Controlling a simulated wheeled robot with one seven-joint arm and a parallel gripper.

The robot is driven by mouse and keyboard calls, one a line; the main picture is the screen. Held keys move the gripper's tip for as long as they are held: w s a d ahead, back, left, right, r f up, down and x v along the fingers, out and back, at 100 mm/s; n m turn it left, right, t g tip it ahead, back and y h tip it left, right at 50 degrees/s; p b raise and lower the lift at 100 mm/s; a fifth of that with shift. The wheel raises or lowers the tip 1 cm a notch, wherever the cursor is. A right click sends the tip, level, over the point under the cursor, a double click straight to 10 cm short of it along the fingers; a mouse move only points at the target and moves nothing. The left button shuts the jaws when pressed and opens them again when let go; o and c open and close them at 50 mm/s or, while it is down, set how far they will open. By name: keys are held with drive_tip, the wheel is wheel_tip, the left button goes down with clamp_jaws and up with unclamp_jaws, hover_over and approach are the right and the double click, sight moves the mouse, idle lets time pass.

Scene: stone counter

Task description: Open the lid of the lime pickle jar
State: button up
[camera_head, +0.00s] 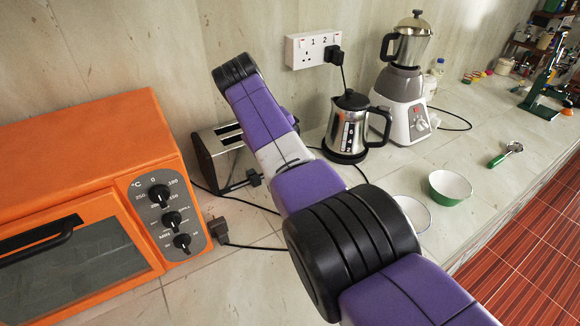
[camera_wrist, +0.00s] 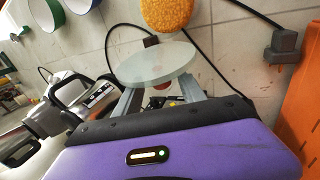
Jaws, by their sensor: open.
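My gripper (camera_wrist: 158,88) shows in the wrist view, with its purple body across the bottom and two grey fingers spread apart. A pale, see-through round disc (camera_wrist: 158,62) lies across the fingertips and partly hides them; it may be the lid of the lime pickle jar. Small dark and reddish shapes show below the disc between the fingers. I cannot tell whether the fingers touch the disc. No jar body is clearly visible. In the head view my arm hides the gripper and this spot.
An orange oven (camera_head: 90,190) stands left, a toaster (camera_head: 225,155) and kettle (camera_head: 348,125) behind my arm. A blender (camera_head: 402,95), green bowl (camera_head: 449,188) and white bowl (camera_head: 413,212) are right. A black plug (camera_head: 218,229) and cables lie on the counter. An orange textured round thing (camera_wrist: 167,14) is beyond the disc.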

drive_tip(key=v, duration=0.3)
drive_tip(key=shift+s+r, duration=0.1)
drive_tip(key=shift+a+r, duration=0.1)
drive_tip(key=a+r+p, duration=0.3)
drive_tip(key=r+p, duration=0.3)
drive_tip(key=r, duration=0.2)
drive_tip(key=shift+s+a, duration=0.25)
drive_tip(key=shift+s, duration=0.2)
idle(0.5)
drive_tip(key=shift+r+p, duration=0.1)
drive_tip(key=shift+p, duration=0.4)
